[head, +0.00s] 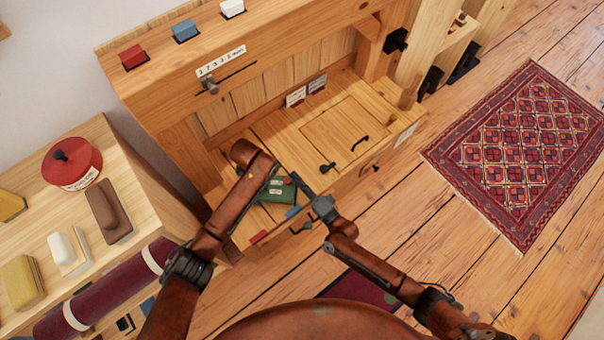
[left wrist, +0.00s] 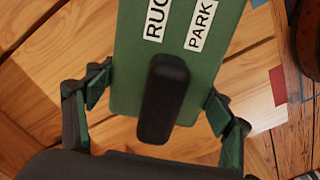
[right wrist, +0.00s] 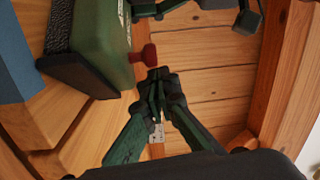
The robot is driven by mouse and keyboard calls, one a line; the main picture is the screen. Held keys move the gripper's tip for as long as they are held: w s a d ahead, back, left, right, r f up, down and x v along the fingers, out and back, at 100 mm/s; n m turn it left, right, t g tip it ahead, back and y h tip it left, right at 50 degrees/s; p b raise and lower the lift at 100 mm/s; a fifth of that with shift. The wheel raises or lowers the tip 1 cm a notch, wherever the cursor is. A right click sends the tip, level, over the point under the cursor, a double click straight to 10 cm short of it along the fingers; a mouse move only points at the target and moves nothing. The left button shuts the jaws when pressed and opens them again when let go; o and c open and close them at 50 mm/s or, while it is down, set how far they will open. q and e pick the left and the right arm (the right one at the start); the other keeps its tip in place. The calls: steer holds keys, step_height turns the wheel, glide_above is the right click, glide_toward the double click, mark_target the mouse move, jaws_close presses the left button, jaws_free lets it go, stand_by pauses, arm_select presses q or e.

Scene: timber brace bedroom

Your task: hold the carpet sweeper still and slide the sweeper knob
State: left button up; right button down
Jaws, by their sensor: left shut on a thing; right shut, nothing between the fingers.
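The carpet sweeper (head: 275,192) is a small green box lying on the wooden bench. In the left wrist view its green body (left wrist: 185,70) carries the labels RUG and PARK and a black bar. My left gripper (left wrist: 157,98) has a finger on each side of this body and is shut on it; in the head view it is mostly hidden by my arm. The red sweeper knob (right wrist: 145,54) sticks out of the sweeper's side. My right gripper (right wrist: 157,78) is shut and empty, its fingertips close beside the knob; I cannot tell whether they touch.
The wooden bench (head: 340,130) has a hatch with black handles behind the sweeper. A side table (head: 112,150) at left holds a red tin (head: 72,163) and brushes. A patterned rug (head: 520,150) lies on the floor at right.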

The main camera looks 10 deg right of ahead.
arm_select(q)
steer(key=shift+s+a+f, duration=0.1)
steer(key=shift+s+f, duration=0.1)
steer(key=shift+f, duration=0.05)
arm_select(e)
steer(key=shift+s+a+f, duration=0.15)
steer(key=shift+s, duration=0.1)
